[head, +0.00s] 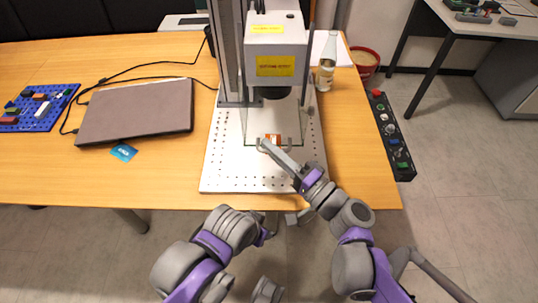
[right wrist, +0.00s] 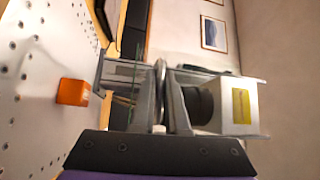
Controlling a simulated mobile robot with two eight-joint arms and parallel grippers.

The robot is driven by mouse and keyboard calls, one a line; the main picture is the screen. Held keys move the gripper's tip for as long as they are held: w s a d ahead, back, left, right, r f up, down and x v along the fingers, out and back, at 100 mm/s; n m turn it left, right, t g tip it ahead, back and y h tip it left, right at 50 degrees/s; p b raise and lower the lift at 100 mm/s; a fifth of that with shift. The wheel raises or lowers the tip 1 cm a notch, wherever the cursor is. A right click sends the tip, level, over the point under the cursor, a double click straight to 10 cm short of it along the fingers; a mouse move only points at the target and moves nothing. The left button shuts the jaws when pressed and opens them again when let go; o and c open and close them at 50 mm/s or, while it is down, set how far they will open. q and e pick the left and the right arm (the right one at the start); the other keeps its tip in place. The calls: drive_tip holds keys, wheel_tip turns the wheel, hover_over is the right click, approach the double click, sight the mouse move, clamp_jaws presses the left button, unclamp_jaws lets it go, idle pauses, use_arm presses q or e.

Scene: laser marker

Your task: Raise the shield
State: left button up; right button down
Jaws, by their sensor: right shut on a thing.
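The shield (head: 246,125) is a clear, green-edged panel at the front of the laser marker (head: 277,48). In the head view its lower edge appears low, near the perforated base plate (head: 235,180); I cannot tell any gap. My right gripper (head: 266,146) reaches the shield's lower front edge. In the right wrist view its fingers (right wrist: 160,100) are shut on a curved metal handle (right wrist: 160,85). An orange block (head: 272,139) sits on the plate behind the shield; it also shows in the right wrist view (right wrist: 73,92). My left arm is folded low in front of the table, its fingers unclear.
A closed laptop (head: 135,110), a blue card (head: 124,152) and a blue board with bricks (head: 40,108) lie on the table's left. A bottle (head: 327,65) stands right of the marker. A control panel (head: 390,135) is along the right edge. The table's front left is clear.

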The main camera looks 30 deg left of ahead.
wheel_tip(320, 180, up, 8)
drive_tip(key=p, duration=0.5)
drive_tip(key=shift+r, duration=0.15)
use_arm(q)
wheel_tip(320, 180, up, 7)
drive_tip(key=shift+s, duration=0.1)
use_arm(e)
drive_tip(key=c, duration=0.9)
unclamp_jaws()
drive_tip(key=shift+d, duration=0.15)
use_arm(q)
drive_tip(key=shift+r, duration=0.15)
use_arm(e)
drive_tip(key=v, duration=1)
drive_tip(key=shift+s+d, duration=0.15)
drive_tip(key=shift+d, duration=0.1)
use_arm(q)
drive_tip(key=shift+r, duration=0.1)
